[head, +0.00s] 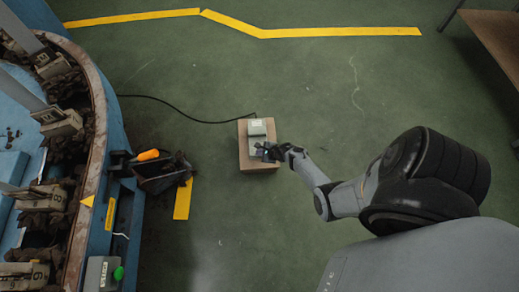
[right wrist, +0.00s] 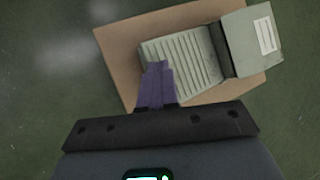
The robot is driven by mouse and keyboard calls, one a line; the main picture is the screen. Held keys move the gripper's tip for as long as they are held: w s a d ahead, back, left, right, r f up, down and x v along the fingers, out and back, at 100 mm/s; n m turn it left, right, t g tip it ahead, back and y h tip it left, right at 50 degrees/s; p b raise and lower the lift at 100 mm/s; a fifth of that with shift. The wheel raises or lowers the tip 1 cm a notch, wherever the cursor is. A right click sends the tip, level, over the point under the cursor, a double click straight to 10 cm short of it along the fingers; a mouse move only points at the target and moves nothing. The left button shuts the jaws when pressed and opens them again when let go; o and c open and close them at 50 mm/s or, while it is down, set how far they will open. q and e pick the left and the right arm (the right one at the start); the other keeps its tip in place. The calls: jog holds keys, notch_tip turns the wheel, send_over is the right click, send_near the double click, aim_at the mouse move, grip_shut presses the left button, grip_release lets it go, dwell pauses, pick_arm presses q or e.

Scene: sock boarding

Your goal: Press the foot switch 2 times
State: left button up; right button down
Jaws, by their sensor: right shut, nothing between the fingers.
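The foot switch (head: 257,128) is a grey-green pedal unit with a ribbed plate and a raised housing. It sits on a brown wooden block on the floor, in the middle of the head view. In the right wrist view its ribbed pedal (right wrist: 185,62) and the housing with a white label (right wrist: 247,40) show clearly. My right gripper (head: 266,152) is shut and empty, with its purple fingertips (right wrist: 157,82) over the near edge of the pedal. I cannot tell whether they touch it. My left gripper is not in view.
The brown block (head: 258,167) stands on green floor. A black cable (head: 180,105) runs left from the switch to a blue machine (head: 102,215) with numbered forms. A dark bin (head: 163,177) hangs at its edge. Floor around the block is mostly clear. A brown table (head: 497,40) stands upper right.

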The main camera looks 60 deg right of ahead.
jog(key=shift+s+a+f+b, duration=0.1)
jog(key=shift+f+b, duration=0.45)
jog(key=shift+f, duration=0.3)
dwell(1.0)
jog(key=shift+d+r+p, duration=0.2)
jog(key=shift+r+p, duration=1.5)
jog(key=shift+p, duration=0.15)
jog(key=shift+r, duration=0.1)
jog(key=r+p, duration=0.3)
jog(key=w+r+p, duration=0.1)
jog(key=p, duration=0.1)
jog(key=shift+d+r, duration=0.4)
jog(key=shift+s, duration=0.15)
